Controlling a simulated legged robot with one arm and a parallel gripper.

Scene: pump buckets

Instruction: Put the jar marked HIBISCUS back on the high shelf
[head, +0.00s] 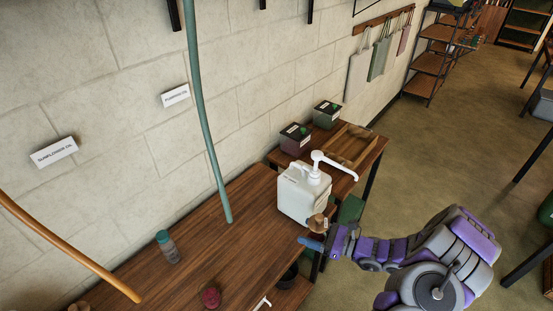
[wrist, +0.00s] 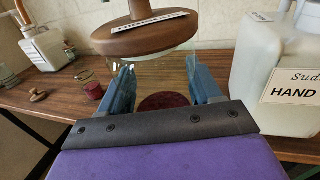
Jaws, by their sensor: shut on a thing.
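My gripper (wrist: 160,84) is shut on a glass jar with a round wooden lid (wrist: 152,38) and knob. Dark red contents (wrist: 163,101) show low in the jar between the fingers. In the head view my gripper (head: 314,240) is at the table's right front edge, beside the white pump jug, with the brown lid (head: 317,221) just above it. The high shelf's boards are not in view; only dark bars (head: 310,11) show at the top of the wall.
The white pump jug (head: 304,192) stands on the wooden table (head: 235,245), close to the jar. Two dark boxes (head: 295,138) and a wooden tray (head: 347,146) are behind it. A teal hose (head: 203,110) and an orange hose (head: 70,250) hang over the table.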

